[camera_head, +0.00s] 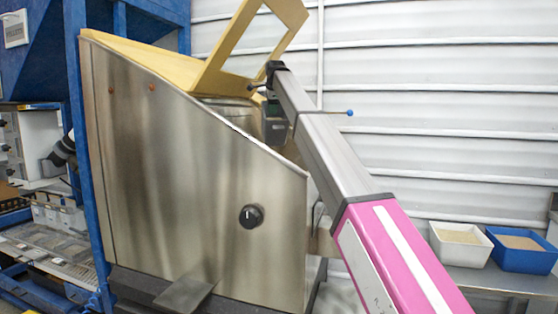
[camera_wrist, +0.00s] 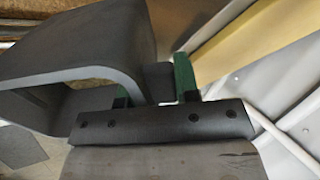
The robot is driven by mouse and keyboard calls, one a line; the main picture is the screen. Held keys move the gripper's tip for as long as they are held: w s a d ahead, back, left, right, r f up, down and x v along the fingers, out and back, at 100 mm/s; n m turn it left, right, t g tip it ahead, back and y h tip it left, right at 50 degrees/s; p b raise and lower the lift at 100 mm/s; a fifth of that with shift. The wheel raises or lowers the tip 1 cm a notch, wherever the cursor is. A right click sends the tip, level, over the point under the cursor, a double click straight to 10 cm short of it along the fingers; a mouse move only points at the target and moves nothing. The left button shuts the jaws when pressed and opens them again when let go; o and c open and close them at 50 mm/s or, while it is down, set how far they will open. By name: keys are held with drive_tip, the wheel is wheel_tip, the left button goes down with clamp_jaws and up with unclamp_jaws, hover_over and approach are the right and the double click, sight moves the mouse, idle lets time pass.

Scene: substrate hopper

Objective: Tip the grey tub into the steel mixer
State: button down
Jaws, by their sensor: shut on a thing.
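The steel mixer (camera_head: 180,170) is a large box with a sloping top edge, and its yellow guard (camera_head: 230,45) stands raised. My gripper (camera_head: 274,112) is at the sloping opening, on the mixer's right side. In the wrist view, my gripper (camera_wrist: 155,84), with green finger pads, is shut on a dark part of the grey tub (camera_wrist: 65,82). The tub extends left of the fingers, and its hollow side shows a little tan material or background inside. In the head view the tub is mostly hidden, and I cannot tell its exact tilt.
A white bin (camera_head: 460,246) and a blue bin (camera_head: 522,250), both with tan contents, stand on a bench at right. A black knob (camera_head: 251,216) sticks out of the mixer's side. A blue frame (camera_head: 88,170) stands at left. A corrugated wall is behind.

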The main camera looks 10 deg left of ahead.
drive_tip(key=s+r+t, duration=0.1)
drive_tip(key=s+d+t+y, duration=0.1)
drive_tip(key=t, duration=0.1)
drive_tip(key=shift+s+r, duration=0.1)
drive_tip(key=shift+r, duration=0.3)
drive_tip(key=s+d+t+y, duration=0.1)
drive_tip(key=s+t, duration=0.2)
drive_tip(key=s+d+f+t+y, duration=0.1)
drive_tip(key=s+d+t+y, duration=0.1)
drive_tip(key=s+t, duration=0.1)
drive_tip(key=s+d+f+t+y, duration=0.1)
drive_tip(key=s+d+t+y, duration=0.1)
drive_tip(key=s+t, duration=0.2)
drive_tip(key=shift+s+d, duration=0.15)
drive_tip(key=shift+s, duration=0.5)
drive_tip(key=shift+s+d+r+t+y, duration=0.1)
drive_tip(key=shift+s+d+t+y, duration=0.1)
drive_tip(key=shift+s+t, duration=0.2)
drive_tip(key=shift+s+d+t+y, duration=0.15)
drive_tip(key=shift+s+t, duration=0.15)
drive_tip(key=shift+s, duration=0.15)
